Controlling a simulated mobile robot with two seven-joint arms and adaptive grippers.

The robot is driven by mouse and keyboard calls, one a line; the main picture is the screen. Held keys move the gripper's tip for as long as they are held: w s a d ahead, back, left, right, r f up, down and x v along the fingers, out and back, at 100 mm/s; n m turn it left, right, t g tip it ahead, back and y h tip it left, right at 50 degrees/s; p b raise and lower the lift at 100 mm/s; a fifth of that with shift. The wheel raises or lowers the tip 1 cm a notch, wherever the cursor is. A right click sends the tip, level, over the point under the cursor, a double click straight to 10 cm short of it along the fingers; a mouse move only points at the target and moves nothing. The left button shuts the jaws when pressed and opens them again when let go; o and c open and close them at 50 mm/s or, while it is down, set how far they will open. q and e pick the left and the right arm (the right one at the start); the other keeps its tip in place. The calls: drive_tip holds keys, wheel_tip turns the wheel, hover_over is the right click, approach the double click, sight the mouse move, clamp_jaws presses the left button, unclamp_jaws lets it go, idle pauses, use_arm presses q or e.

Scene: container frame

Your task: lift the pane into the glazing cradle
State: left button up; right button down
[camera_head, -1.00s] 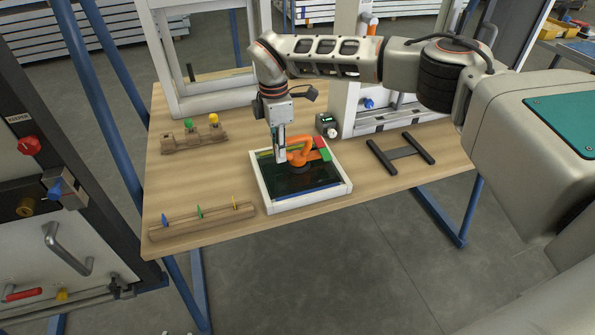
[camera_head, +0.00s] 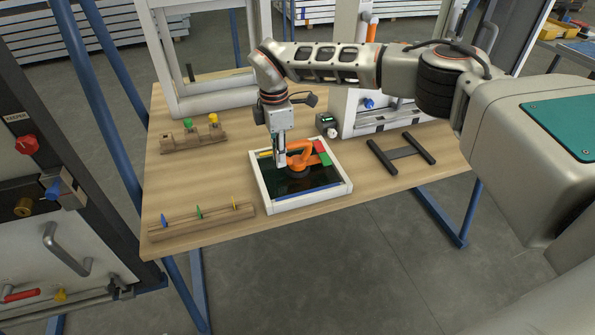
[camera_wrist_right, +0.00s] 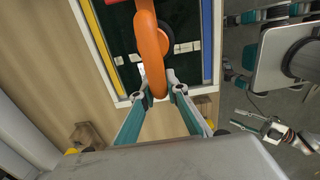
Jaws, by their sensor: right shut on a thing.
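An orange lifter (camera_head: 300,158) with an arched handle stands on the dark pane area (camera_head: 318,178) inside a low white frame (camera_head: 318,202) on the bench. My right gripper (camera_head: 280,162) is shut on the orange handle; the wrist view shows the handle (camera_wrist_right: 151,45) between its fingertips (camera_wrist_right: 160,92). The pane's clear edges are hard to make out, so I cannot tell how it sits in the frame. A dark H-shaped stand (camera_head: 402,153), possibly the cradle, lies empty on the right. My left gripper (camera_wrist_right: 262,128) shows small in the wrist view, its fingers apart and empty.
Yellow, red, green and blue strips line the white frame's inside. A wooden rack (camera_head: 203,221) with coloured pegs stands front left; a knob block (camera_head: 194,138) is behind it. A small dark device (camera_head: 326,124) and upright white frames stand at the back.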

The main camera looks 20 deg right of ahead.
drive_tip(key=shift+f, duration=0.15)
drive_tip(key=c, duration=1.9)
unclamp_jaws()
